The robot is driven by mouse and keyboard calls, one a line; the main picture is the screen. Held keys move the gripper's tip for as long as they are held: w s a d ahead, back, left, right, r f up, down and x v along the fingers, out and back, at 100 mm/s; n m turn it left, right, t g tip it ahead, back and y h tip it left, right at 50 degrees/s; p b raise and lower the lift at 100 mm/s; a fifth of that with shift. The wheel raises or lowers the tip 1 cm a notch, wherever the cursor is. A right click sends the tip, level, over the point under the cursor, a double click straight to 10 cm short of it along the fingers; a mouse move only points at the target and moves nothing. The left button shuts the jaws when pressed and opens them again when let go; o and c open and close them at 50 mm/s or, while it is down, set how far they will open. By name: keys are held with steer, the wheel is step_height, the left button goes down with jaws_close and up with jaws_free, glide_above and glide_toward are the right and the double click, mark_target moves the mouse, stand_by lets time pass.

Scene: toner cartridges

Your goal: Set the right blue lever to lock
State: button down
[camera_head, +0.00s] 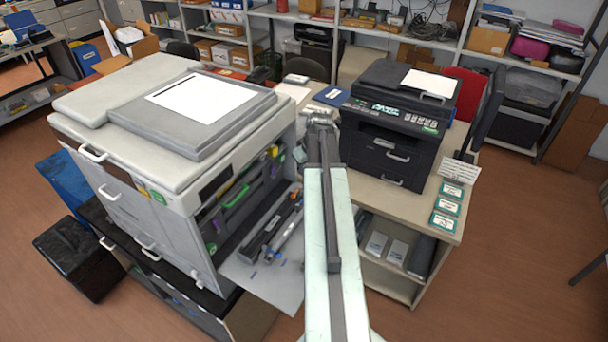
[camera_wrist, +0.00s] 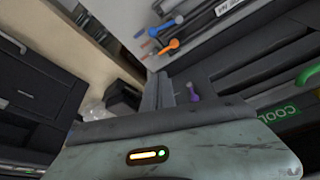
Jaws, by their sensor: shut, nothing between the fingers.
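The large white copier (camera_head: 150,180) stands left of my arm with its front open and its flap (camera_head: 265,285) folded down. Small blue levers show near the flap, one on the right (camera_head: 280,262) and one on the left (camera_head: 254,275). In the wrist view blue lever tips (camera_wrist: 178,19) and an orange lever (camera_wrist: 170,45) show at the top. I cannot tell there which blue one is the right one, nor its setting. A purple lever (camera_wrist: 192,91) shows just right of the fingers. My gripper (camera_wrist: 166,85) is shut and empty, apart from the blue levers.
A black printer (camera_head: 390,125) stands on the table to the right of my arm. Several green-edged cards (camera_head: 447,205) lie on that table's right end. A green handle (camera_head: 237,196) shows inside the copier. Brown floor (camera_head: 500,270) is free at the right.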

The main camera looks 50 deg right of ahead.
steer(key=b+x, duration=0.7)
steer(key=x, duration=0.1)
steer(key=shift+f, duration=0.35)
steer(key=s, duration=0.1)
steer(key=s+f+b, duration=0.1)
steer(key=shift+s+a, duration=0.25)
steer(key=shift+s, duration=0.1)
steer(key=shift+s+f, duration=0.1)
steer(key=shift+s, duration=0.3)
